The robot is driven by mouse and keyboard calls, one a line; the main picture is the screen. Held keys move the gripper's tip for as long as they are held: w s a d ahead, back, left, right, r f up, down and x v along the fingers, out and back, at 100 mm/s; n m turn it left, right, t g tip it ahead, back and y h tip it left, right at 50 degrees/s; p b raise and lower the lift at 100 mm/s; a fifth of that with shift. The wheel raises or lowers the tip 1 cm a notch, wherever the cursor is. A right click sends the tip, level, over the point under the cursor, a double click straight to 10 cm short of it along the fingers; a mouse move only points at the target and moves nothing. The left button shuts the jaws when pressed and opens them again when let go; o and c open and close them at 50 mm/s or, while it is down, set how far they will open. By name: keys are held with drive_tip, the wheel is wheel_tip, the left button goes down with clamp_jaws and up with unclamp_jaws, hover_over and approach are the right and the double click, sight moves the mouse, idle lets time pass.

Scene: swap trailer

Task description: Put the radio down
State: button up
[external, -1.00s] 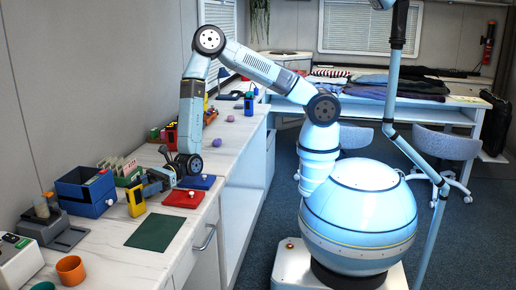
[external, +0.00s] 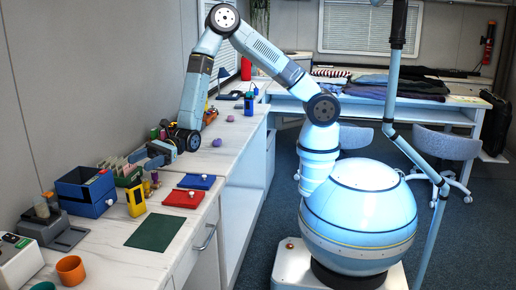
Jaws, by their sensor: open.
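A yellow handheld unit with a dark face (external: 136,202), which I take for the radio, stands upright on the white counter, right of the blue box. My gripper (external: 139,159) is open, above and behind it, over the card trays. The gripper is small here and what lies between its fingers is hard to see. It is apart from the yellow unit. A blue handheld unit (external: 249,104) stands at the counter's far end.
A blue box (external: 86,196), card trays (external: 122,174), red case (external: 182,199), blue case (external: 196,181) and green mat (external: 154,232) lie on the counter. An orange cup (external: 71,269) stands at the front. Small dark and brass items (external: 151,186) stand behind the yellow unit.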

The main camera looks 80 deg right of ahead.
drive_tip(key=s+d+r+n+g+h, duration=0.4)
drive_tip(key=s+d+r+n+g, duration=0.3)
drive_tip(key=s+d+r+n, duration=0.75)
drive_tip(key=s+d+r+n+t+h, duration=0.1)
drive_tip(key=s+d+r+t+h, duration=0.1)
drive_tip(key=d, duration=0.9)
drive_tip(key=s+d+r+n+t+h, duration=0.2)
drive_tip(key=s+d+h, duration=0.5)
drive_tip(key=d, duration=0.4)
drive_tip(key=s+d+r+n+t+h, duration=0.2)
drive_tip(key=s+d+r+t+h, duration=0.1)
drive_tip(key=d, duration=0.8)
wheel_tip(320, 180, up, 3)
drive_tip(key=shift+s+d+t+h, duration=0.35)
drive_tip(key=shift+s+h, duration=0.35)
drive_tip(key=shift+s, duration=0.25)
